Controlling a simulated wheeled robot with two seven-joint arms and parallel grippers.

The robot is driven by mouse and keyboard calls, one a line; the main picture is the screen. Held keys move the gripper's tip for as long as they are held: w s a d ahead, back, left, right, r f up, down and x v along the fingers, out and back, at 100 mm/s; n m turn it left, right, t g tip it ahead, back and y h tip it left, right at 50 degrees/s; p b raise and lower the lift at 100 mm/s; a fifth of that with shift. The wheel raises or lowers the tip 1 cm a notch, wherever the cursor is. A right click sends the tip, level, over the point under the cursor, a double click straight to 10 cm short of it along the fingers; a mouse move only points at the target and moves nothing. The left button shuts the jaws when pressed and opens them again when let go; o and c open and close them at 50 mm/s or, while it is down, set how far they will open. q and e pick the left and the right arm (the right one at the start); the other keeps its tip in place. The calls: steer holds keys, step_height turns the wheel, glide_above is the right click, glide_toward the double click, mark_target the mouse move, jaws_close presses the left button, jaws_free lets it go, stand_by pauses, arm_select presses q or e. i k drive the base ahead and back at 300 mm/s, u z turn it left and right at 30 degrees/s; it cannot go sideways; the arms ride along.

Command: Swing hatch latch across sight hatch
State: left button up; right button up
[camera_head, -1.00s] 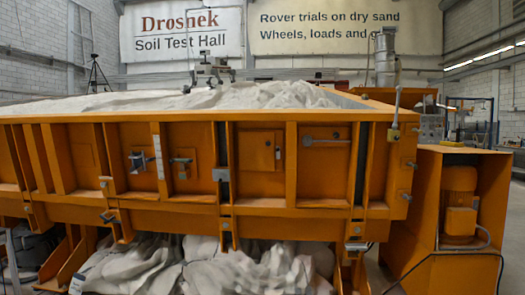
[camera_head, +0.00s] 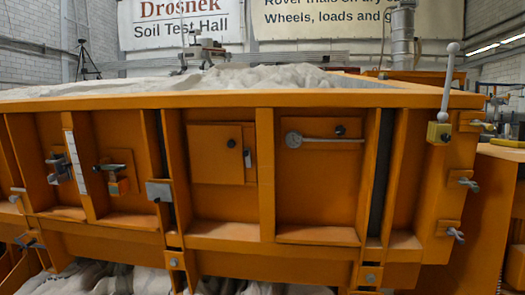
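An orange square panel, which looks like the sight hatch (camera_head: 212,158), is set in the front wall of the sandbed. It lies flat against the wall and has a small dark round knob (camera_head: 231,143) near its upper right. A small light upright piece, possibly the hatch latch (camera_head: 247,158), is at the panel's right edge. In the bay to the right, a grey lever (camera_head: 325,140) with a round hub at its left end lies level, below a dark knob (camera_head: 340,130). I cannot tell for certain which piece is the latch. Neither gripper is in view.
The orange sandbed rim (camera_head: 270,99) runs across the view, with pale sand (camera_head: 265,77) behind it. Clamps (camera_head: 60,168) and a handle (camera_head: 113,167) stick out at the left. An upright lever (camera_head: 447,85) stands on the right corner. No obstacle shows before the hatch.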

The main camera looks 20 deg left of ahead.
mark_target(247, 153)
steer(key=i, duration=1)
steer(key=u, duration=1.05)
steer(key=i, duration=0.35)
steer(key=u, duration=0.25)
